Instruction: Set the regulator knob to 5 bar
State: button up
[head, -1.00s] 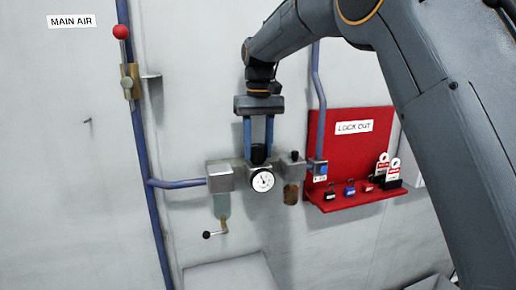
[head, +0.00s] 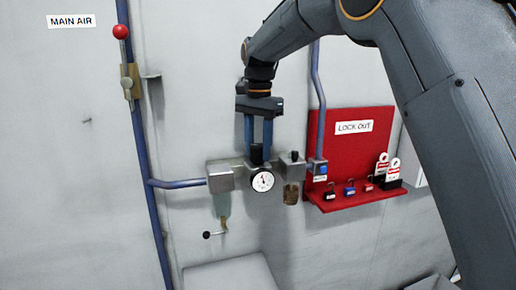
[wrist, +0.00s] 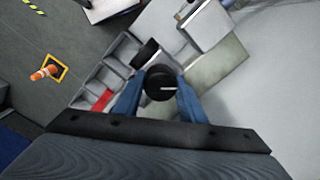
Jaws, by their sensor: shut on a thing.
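The black regulator knob (head: 257,155) sits on top of the regulator, just above the round white pressure gauge (head: 262,181). My gripper (head: 258,150) points down from above and is shut on the knob, one blue finger on each side. In the wrist view the knob (wrist: 160,84) shows from above as a dark disc with a pale mark, between the fingertips. The gauge has a dark needle, but its numbers are too small to read.
A metal block (head: 220,178) with a filter bowl is left of the regulator; a small unit with an amber bowl (head: 291,194) is right. A red lockout board (head: 345,150) with padlocks and tags hangs further right. A red-knobbed valve lever (head: 121,32) is upper left.

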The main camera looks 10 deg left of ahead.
aim_at(258, 146)
jog(key=m, duration=0.4)
jog(key=shift+r, duration=0.1)
jog(key=shift+m, duration=2.2)
jog(key=o, duration=1.1)
jog(key=shift+c, duration=0.2)
jog(key=shift+s+r+b, duration=0.1)
jog(key=shift+r+b, duration=1.3)
jog(key=shift+r, duration=2.45)
